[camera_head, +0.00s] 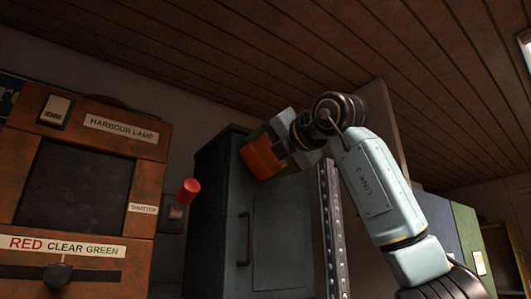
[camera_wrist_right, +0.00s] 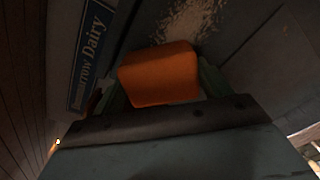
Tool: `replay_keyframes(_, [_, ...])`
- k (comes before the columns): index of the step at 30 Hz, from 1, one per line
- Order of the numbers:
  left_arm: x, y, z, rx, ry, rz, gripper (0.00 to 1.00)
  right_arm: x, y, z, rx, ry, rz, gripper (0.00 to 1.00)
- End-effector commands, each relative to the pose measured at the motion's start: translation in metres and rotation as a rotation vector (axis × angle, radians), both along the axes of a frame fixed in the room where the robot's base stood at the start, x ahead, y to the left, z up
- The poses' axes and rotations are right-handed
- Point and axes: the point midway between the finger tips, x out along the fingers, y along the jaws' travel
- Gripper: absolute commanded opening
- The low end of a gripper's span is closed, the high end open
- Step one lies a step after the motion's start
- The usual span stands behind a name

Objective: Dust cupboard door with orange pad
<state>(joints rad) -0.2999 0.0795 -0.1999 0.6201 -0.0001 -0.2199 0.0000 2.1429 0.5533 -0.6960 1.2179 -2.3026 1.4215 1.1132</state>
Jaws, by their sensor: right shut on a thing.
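The orange pad (camera_head: 262,157) is at the upper part of the grey-blue cupboard door (camera_head: 283,240) in the head view. My right gripper (camera_head: 278,145) is shut on the pad, which also shows between its fingers in the right wrist view (camera_wrist_right: 160,74). The pad is at or very near the door face; I cannot tell whether it touches. A pale speckled patch of dust (camera_wrist_right: 188,22) lies on the door just beyond the pad in the wrist view. The door is shut, with a dark vertical handle (camera_head: 246,238) on its left side. My left gripper is not in view.
A perforated metal upright (camera_head: 332,230) stands close to my right arm. A blue "Dairy" sign (camera_wrist_right: 90,50) shows in the wrist view. Planks slope overhead.

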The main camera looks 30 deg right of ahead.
Motion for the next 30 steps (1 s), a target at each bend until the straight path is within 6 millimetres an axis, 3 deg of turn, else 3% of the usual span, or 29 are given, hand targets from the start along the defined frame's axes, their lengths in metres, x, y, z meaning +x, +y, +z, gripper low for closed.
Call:
replay_keyframes(9, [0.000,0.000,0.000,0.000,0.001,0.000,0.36,0.001,-0.029,0.000,0.002,0.000,-0.001,0.59])
replay_keyframes(30, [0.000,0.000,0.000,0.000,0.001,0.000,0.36,0.008,-0.072,0.000,0.003,0.001,-0.001,0.59])
